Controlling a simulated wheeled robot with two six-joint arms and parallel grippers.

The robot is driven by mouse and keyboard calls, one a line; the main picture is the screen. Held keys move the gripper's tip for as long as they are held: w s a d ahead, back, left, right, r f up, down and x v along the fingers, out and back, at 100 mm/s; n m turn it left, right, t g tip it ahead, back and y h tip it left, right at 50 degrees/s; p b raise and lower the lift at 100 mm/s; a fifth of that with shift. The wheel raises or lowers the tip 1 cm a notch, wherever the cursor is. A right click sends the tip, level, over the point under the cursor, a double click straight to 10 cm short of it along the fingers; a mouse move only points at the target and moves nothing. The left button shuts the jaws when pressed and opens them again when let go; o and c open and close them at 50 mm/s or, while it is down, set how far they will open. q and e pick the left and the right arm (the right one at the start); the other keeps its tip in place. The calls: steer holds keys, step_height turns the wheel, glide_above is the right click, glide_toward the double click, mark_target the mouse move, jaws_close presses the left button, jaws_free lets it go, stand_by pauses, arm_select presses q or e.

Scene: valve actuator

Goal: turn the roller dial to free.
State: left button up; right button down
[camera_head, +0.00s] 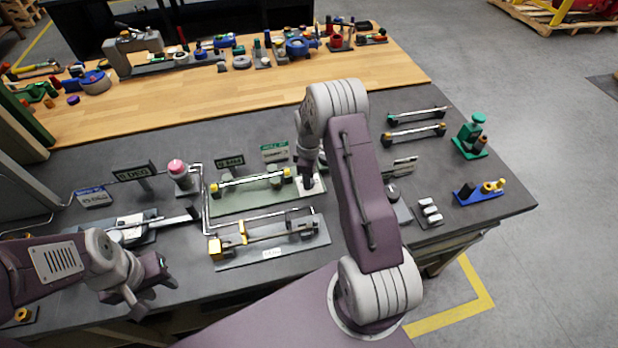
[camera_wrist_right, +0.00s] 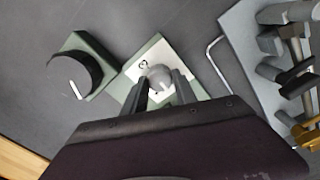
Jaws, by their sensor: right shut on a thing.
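In the right wrist view, a grey rounded knob (camera_wrist_right: 158,77) sits on a white plate (camera_wrist_right: 148,58) with a dark mark, on a green base. My right gripper (camera_wrist_right: 160,88) has its two dark fingers on either side of the knob, shut on it. I cannot read any "free" label. In the head view my right gripper (camera_head: 307,184) reaches down at the right end of the green rail plate, and the knob is hidden there. My left gripper (camera_head: 150,285) hangs open and empty at the front left.
A black knob (camera_wrist_right: 75,72) with a white line stands on a green base beside the plate. A grey rail fixture (camera_head: 268,240) lies in front of my right gripper. A red-topped post (camera_head: 178,172) and small signs stand left.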

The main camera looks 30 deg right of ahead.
steer(key=shift+w, duration=0.1)
stand_by(0.5)
steer(key=c, duration=1)
jaws_free()
steer(key=shift+r, duration=0.15)
step_height(320, 180, up, 9)
steer(key=b, duration=0.1)
